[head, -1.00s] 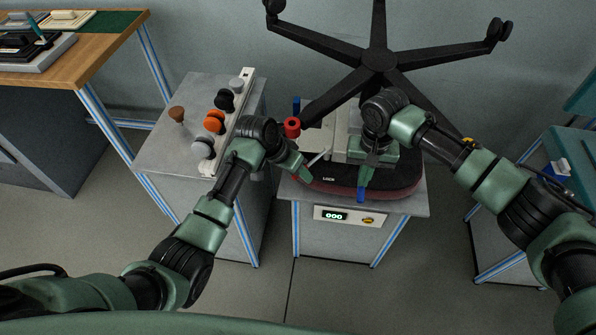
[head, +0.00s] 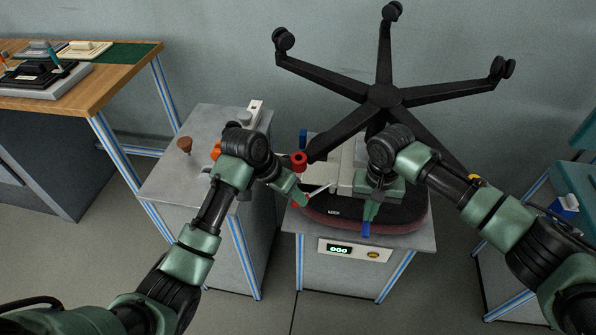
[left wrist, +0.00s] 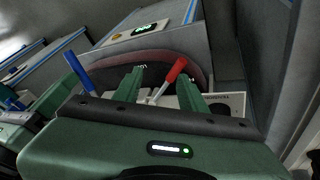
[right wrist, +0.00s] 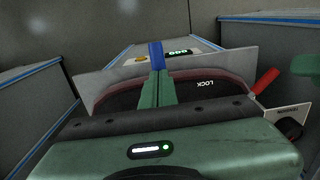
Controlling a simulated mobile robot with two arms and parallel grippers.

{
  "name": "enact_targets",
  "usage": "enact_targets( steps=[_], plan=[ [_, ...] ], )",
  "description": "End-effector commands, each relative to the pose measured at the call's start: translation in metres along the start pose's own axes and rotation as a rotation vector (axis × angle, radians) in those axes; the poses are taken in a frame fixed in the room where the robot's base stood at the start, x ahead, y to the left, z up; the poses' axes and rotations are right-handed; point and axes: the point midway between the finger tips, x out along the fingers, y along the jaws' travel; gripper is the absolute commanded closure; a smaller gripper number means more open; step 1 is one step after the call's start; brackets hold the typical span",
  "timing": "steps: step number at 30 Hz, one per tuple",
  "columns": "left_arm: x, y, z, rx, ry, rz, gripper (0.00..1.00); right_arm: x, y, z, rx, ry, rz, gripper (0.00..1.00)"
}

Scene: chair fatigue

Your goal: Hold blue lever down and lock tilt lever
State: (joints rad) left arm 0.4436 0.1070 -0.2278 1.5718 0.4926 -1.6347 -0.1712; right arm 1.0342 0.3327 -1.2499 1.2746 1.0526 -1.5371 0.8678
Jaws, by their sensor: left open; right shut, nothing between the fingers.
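An upturned chair seat (head: 400,222) with a dark, red-edged cushion lies on a grey stand. The blue lever (head: 366,229) sticks out at its front and also shows in the right wrist view (right wrist: 156,55). My right gripper (head: 369,211) is shut and empty, its fingertips right at the blue lever; contact is unclear. The tilt lever is a pale rod with a red handle (left wrist: 177,69). My left gripper (left wrist: 160,83) is open, with the tilt lever between its fingers in the left wrist view. In the head view the left gripper (head: 301,197) partly hides the red handle.
A LOCK label (right wrist: 210,83) is on the seat's underside. A red-topped post (head: 298,160) stands behind my left gripper. A grey cabinet with knobs (head: 160,185) is at left. The black five-arm base (head: 384,95) rises behind. A display panel (head: 355,250) is below the seat.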

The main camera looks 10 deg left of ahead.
Motion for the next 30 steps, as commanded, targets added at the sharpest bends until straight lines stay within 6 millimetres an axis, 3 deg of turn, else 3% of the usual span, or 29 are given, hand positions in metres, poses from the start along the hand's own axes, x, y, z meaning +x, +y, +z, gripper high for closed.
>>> enact_targets(
  steps=[4, 10, 14, 30],
  plan=[
    [-0.007, -0.011, -0.003, 0.033, -0.009, 0.006, 0.59, 0.004, 0.002, 0.001, 0.002, -0.003, 0.005, 1.00],
    [-0.038, -0.040, -0.012, 0.178, -0.045, 0.067, 0.59, 0.004, 0.002, 0.001, 0.002, -0.003, 0.005, 1.00],
    [-0.040, -0.044, -0.013, 0.219, -0.052, 0.093, 0.59, 0.004, 0.002, 0.001, 0.002, -0.003, 0.005, 1.00],
    [0.054, -0.035, -0.006, 0.219, -0.053, 0.094, 0.59, 0.004, 0.002, 0.001, 0.002, -0.003, 0.005, 1.00]
  ],
)
